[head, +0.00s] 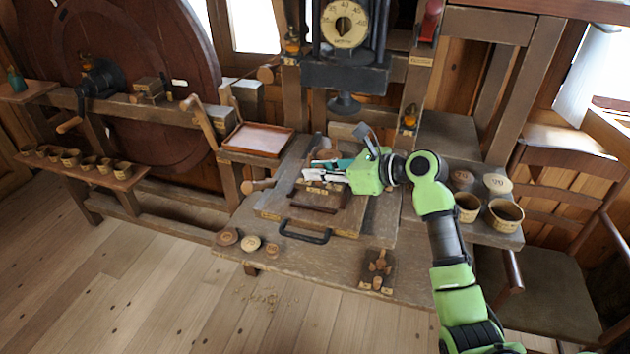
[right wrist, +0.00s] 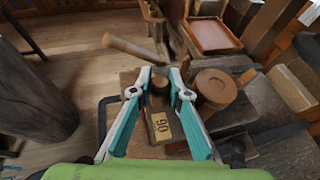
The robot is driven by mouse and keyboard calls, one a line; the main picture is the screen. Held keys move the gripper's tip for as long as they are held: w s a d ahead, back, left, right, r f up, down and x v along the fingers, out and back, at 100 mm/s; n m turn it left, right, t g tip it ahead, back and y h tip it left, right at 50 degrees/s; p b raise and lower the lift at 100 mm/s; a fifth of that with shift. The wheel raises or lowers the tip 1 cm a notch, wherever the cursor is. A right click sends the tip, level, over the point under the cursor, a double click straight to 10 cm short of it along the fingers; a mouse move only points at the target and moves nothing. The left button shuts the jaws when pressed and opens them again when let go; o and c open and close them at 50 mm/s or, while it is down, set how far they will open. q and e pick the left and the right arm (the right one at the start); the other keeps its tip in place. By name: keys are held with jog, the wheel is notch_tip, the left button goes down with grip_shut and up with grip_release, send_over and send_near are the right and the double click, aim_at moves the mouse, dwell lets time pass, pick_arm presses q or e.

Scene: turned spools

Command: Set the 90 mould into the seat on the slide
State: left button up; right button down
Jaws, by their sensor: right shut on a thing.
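The 90 mould (right wrist: 162,128) is a dark brown block with a pale label reading 90, upside down in the right wrist view. My right gripper (right wrist: 160,76) is shut on its upper, rounded part. In the head view, my right gripper (head: 311,172) is over the slide (head: 345,221), a wooden board with a black handle (head: 305,233). Dark brown wood with a small pale label (head: 319,188) shows just under the fingertips. The fingers hide part of the seat, and I cannot tell whether the mould touches it. My left gripper is out of view.
A round wooden piece (right wrist: 215,87) stands close beside the fingers. A black press head (head: 345,78) hangs behind the slide. A tray (head: 258,139) lies at the left. Cups (head: 506,215) stand at the right, and small discs (head: 252,243) lie at the front left edge.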

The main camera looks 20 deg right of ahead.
aim_at(316, 185)
jog(key=shift+w+f, duration=0.8)
jog(key=shift+w+f+p, duration=0.1)
jog(key=shift+f+p, duration=0.3)
jog(key=shift+f, duration=1.3)
jog(key=shift+a+f, duration=0.1)
jog(key=shift+f, duration=0.05)
jog(key=c, duration=2.3)
grip_release()
jog(key=shift+f, duration=0.2)
jog(key=shift+c, duration=0.2)
jog(key=o, duration=0.4)
jog(key=shift+o, duration=0.2)
jog(key=shift+r, duration=0.3)
jog(key=b+v, duration=0.1)
jog(key=v, duration=1.1)
